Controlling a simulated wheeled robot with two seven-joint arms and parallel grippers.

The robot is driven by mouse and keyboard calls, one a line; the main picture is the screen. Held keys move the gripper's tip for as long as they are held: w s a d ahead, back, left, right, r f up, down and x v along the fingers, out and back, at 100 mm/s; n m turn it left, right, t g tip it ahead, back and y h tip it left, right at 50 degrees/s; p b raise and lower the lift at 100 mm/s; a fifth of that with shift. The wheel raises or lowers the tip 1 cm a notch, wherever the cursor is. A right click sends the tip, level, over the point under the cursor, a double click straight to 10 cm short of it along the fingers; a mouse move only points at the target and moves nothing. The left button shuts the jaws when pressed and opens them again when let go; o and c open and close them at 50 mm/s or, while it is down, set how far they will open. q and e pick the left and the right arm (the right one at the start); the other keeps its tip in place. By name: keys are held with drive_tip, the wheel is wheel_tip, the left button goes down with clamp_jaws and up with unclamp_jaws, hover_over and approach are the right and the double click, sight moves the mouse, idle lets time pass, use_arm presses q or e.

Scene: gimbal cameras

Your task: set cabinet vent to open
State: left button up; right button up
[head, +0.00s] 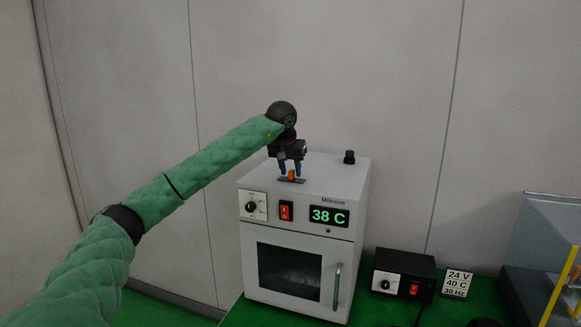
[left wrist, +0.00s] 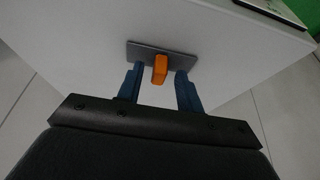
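The cabinet (head: 260,185) is a light grey box with a dark window, a door handle and a green 38 C display. Its vent, an orange tab on a dark grey plate (head: 297,180), is on the top face. The orange tab (left wrist: 160,69) also shows in the left wrist view on its plate (left wrist: 137,50). My left gripper (head: 290,169) points down over the vent. Its blue fingers (left wrist: 158,84) are open, one on each side of the orange tab, with gaps between. My right gripper is not in view.
A black knob (head: 349,157) stands on the cabinet top, right of the vent. A black box with a dial (head: 405,272) and a sign (head: 457,283) stand on the green surface to the right. A grey bin-like structure (head: 545,225) is at the far right.

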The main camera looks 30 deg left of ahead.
use_arm(q)
drive_tip(key=shift+w+f, duration=0.2)
drive_tip(key=shift+f, duration=0.05)
drive_tip(key=shift+s+r, duration=0.1)
clamp_jaws()
